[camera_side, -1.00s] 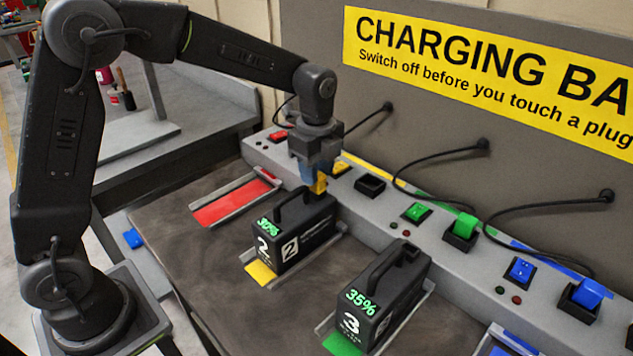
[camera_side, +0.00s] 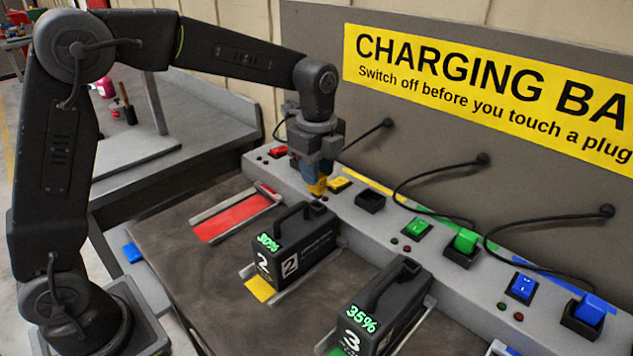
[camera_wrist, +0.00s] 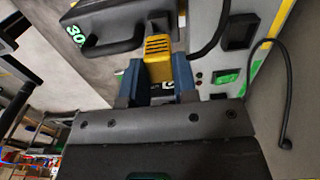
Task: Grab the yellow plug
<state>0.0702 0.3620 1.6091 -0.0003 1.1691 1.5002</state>
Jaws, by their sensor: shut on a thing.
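The yellow plug (camera_side: 317,188) is held between the blue fingers of my gripper (camera_side: 316,181). In the wrist view the plug (camera_wrist: 158,55) sits squarely between both fingers (camera_wrist: 160,75), its ribbed yellow top showing. It hangs by the far end of the black battery marked 2 (camera_side: 290,248), which reads 30%. I cannot tell whether the plug touches the battery. The battery stands upright in a bay with a yellow front pad (camera_side: 259,290). The yellow switch (camera_side: 340,184) is on the grey charging strip, just right of the gripper. An empty black socket (camera_side: 370,199) is right of the switch.
Battery 3 (camera_side: 385,312) stands at the front right, reading 35%. The red bay (camera_side: 235,219) is empty. Green (camera_side: 466,241) and blue (camera_side: 590,308) plugs sit in their sockets. Black cables (camera_side: 430,170) hang from the back panel.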

